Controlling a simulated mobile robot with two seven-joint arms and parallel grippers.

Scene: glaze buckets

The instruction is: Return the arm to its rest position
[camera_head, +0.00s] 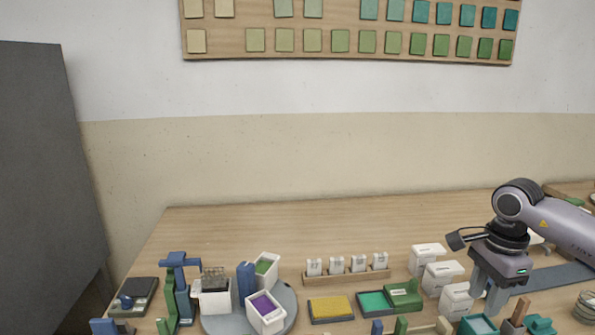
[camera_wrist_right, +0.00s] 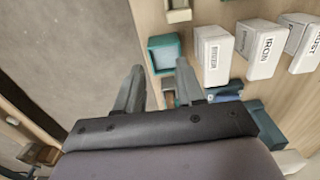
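My right gripper (camera_head: 483,302) hangs over the right part of the wooden table, fingers pointing down. In the right wrist view its two fingers (camera_wrist_right: 159,70) stand apart with nothing held between them. My arm comes in from the right edge of the head view. White labelled boxes (camera_head: 442,275) stand in a row just left of the gripper; they also show in the right wrist view (camera_wrist_right: 264,47). A teal open bin (camera_head: 477,325) is below the gripper and shows near the right fingertip in the wrist view (camera_wrist_right: 165,53). My left gripper is not in view.
A round grey tray (camera_head: 222,324) holds white buckets, one with purple (camera_head: 265,308). A blue stand (camera_head: 180,275) rises at left. A yellow pad (camera_head: 331,308), green tray (camera_head: 402,296) and tag rack (camera_head: 346,275) fill the middle. The table's back strip is clear.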

